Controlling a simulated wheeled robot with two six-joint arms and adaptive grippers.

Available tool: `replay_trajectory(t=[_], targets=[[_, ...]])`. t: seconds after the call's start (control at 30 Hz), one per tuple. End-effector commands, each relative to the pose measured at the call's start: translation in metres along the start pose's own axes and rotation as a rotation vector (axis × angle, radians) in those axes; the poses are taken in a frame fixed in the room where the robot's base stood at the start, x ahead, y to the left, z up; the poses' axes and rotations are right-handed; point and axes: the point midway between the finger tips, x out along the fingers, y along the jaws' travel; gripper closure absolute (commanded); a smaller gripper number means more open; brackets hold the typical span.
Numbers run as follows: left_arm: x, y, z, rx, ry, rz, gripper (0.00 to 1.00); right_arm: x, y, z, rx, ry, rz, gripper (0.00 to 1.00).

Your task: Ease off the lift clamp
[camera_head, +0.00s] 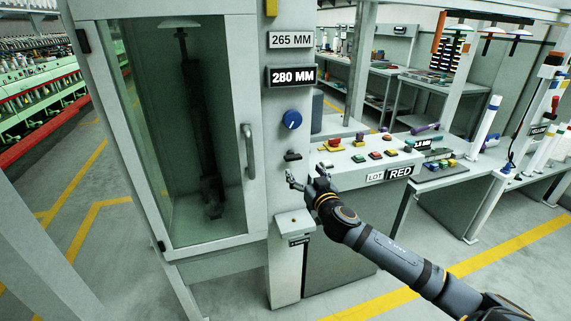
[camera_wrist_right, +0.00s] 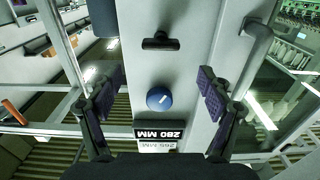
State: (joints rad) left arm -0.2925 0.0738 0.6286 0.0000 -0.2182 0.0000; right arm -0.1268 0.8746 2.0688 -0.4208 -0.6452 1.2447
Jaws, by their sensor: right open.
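A blue round knob (camera_head: 291,120) with a white mark sits on the grey post, below the 280 MM sign. A small black handle (camera_head: 292,156) sticks out of the post below the knob. No label marks either as the lift clamp. In the right wrist view, where the sign is upside down, the black handle (camera_wrist_right: 160,41) and the blue knob (camera_wrist_right: 160,98) show between the fingers. My right gripper (camera_head: 303,178) is open and empty in front of the post, just below the black handle in the head view. My left gripper is out of view.
Left of the post is a glass-doored cabinet with a vertical grey door handle (camera_head: 248,152). A small box (camera_head: 295,223) is fixed lower on the post. To the right, a console (camera_head: 350,178) carries coloured buttons and a LOT RED sign. Yellow-lined floor lies around.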

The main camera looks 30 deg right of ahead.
Motion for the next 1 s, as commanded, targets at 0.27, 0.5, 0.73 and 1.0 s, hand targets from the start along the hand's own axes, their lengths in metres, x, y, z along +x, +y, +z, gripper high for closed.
replay_trajectory(t=[0.27, 0.5, 0.73, 1.0], targets=[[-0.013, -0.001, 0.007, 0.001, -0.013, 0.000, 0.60, 0.049, -0.001, -0.004, 0.013, 0.000, 0.002, 0.21], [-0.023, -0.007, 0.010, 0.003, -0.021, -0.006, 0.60, 0.091, -0.001, -0.002, 0.005, -0.001, -0.001, 0.21], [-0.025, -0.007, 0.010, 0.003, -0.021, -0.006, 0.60, 0.102, -0.001, 0.000, 0.001, -0.001, -0.003, 0.21], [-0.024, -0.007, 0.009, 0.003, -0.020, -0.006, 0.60, 0.101, -0.001, 0.001, 0.001, -0.001, -0.002, 0.33]])
